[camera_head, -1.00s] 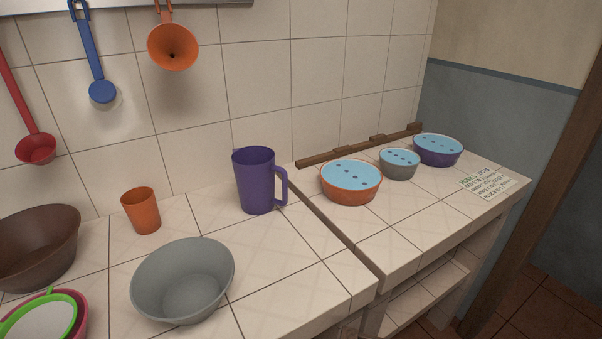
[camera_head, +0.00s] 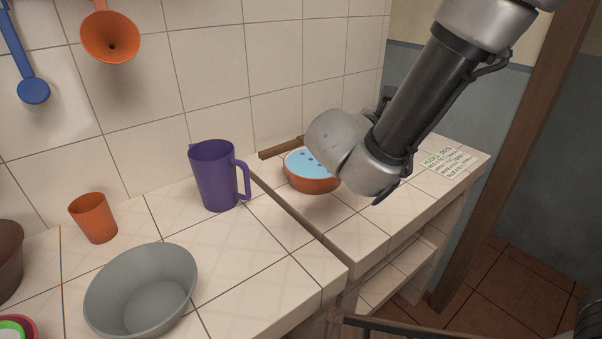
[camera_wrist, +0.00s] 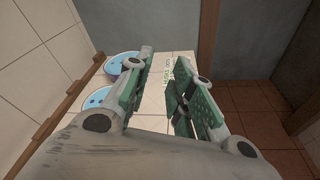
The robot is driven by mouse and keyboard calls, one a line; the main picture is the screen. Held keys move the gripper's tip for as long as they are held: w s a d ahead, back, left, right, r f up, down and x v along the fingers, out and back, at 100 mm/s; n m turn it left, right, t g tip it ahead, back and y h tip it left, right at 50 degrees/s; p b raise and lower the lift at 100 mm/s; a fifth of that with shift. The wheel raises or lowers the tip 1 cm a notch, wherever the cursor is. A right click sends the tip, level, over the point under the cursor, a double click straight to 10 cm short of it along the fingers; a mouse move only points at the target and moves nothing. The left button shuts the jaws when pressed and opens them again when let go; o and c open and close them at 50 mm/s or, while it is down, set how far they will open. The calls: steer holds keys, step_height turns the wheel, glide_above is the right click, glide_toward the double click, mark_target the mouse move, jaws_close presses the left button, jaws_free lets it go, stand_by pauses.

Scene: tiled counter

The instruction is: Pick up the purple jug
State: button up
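The purple jug (camera_head: 216,176) stands upright on the tiled counter near the wall, with its handle facing right. It does not show in the wrist view. In the head view my arm reaches in from the upper right, over the right-hand counter section, and my gripper's fingers are hidden there. In the wrist view my gripper (camera_wrist: 160,88) has its two green-padded fingers spread apart with nothing between them. It is to the right of the jug, apart from it.
An orange cup (camera_head: 94,219) and a grey bowl (camera_head: 142,290) stand left of the jug. An orange bowl with a blue top (camera_head: 311,181) is right of it, beside my arm. A paper note (camera_head: 448,163) lies farther right.

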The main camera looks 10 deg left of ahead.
steer(key=s+a+f+n+t+y, duration=0.1)
steer(key=s+a+f+n+y, duration=0.15)
steer(key=a, duration=0.35)
steer(key=s+a+f+n+t+y, duration=0.1)
steer(key=a+f+n+t+y, duration=0.15)
steer(key=a, duration=0.25)
steer(key=n+y, duration=1.1)
glide_toward(247, 186)
steer(key=w, duration=0.1)
steer(key=w+a+g, duration=0.1)
steer(key=w, duration=0.1)
steer(key=shift+a, duration=0.2)
steer(key=shift+w+a, duration=0.2)
steer(key=shift+w, duration=0.05)
steer(key=x, duration=0.6)
steer(key=shift+w+r, duration=0.3)
steer(key=shift+w, duration=0.15)
steer(key=shift+c, duration=0.2)
jaws_close()
